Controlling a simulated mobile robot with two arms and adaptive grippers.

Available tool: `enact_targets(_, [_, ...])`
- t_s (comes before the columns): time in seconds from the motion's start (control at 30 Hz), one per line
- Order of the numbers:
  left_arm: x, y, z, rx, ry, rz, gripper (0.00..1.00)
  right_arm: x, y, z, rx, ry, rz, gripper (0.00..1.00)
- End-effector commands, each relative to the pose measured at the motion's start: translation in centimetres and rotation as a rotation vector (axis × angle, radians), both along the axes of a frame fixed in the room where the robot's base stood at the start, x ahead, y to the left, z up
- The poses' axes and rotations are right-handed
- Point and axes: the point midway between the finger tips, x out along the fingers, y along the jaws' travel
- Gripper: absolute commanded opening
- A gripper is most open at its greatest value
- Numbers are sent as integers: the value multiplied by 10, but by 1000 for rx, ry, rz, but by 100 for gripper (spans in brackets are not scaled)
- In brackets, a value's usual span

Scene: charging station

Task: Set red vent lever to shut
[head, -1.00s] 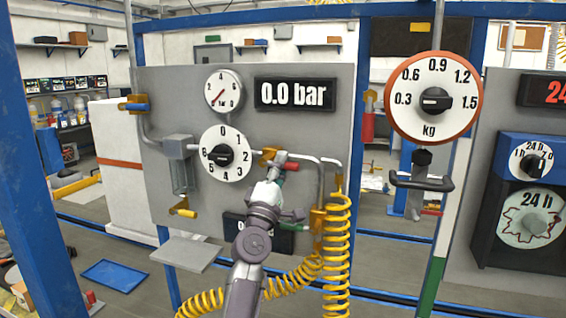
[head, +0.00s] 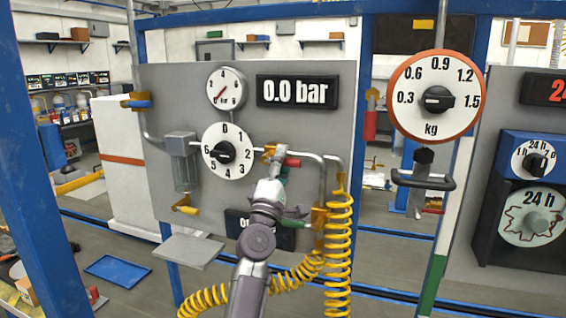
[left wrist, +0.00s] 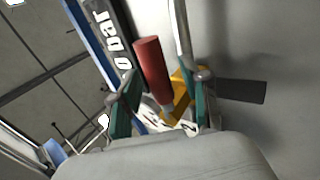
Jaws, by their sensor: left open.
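The red vent lever (head: 292,162) is on the pipe fitting right of the numbered dial in the head view. Its red grip points right, roughly horizontal. In the left wrist view the red grip (left wrist: 152,62) rises between my open fingers, with the yellow valve body (left wrist: 182,92) behind its base. My left gripper (head: 271,160) is open at the valve, just left of the red grip; it also shows in the left wrist view (left wrist: 160,98). Its fingers partly hide the valve body in the head view. I cannot tell whether they touch the lever. My right gripper is not in view.
The display (head: 297,92) reads 0.0 bar. A numbered dial (head: 229,151) is close left of the gripper. Yellow coiled hose (head: 338,240) hangs right of my arm. A grey shelf (head: 188,250) juts out at lower left. A kg dial (head: 437,97) is at right.

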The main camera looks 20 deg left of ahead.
Motion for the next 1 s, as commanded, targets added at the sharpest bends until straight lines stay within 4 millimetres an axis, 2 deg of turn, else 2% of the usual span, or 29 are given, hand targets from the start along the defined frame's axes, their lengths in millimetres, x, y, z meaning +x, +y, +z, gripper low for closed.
enact_targets(0.17, [-4, 0, -3, 1, 0, 1, 46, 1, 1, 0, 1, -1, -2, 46])
enact_targets(0.27, [-13, 0, -10, 0, 1, 0, 46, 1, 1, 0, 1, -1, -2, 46])
enact_targets(0.7, [-85, -1, -59, 1, 3, 0, 46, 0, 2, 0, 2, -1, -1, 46])
enact_targets(1.0, [-100, -1, -67, 1, 0, -1, 46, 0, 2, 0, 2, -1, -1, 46])
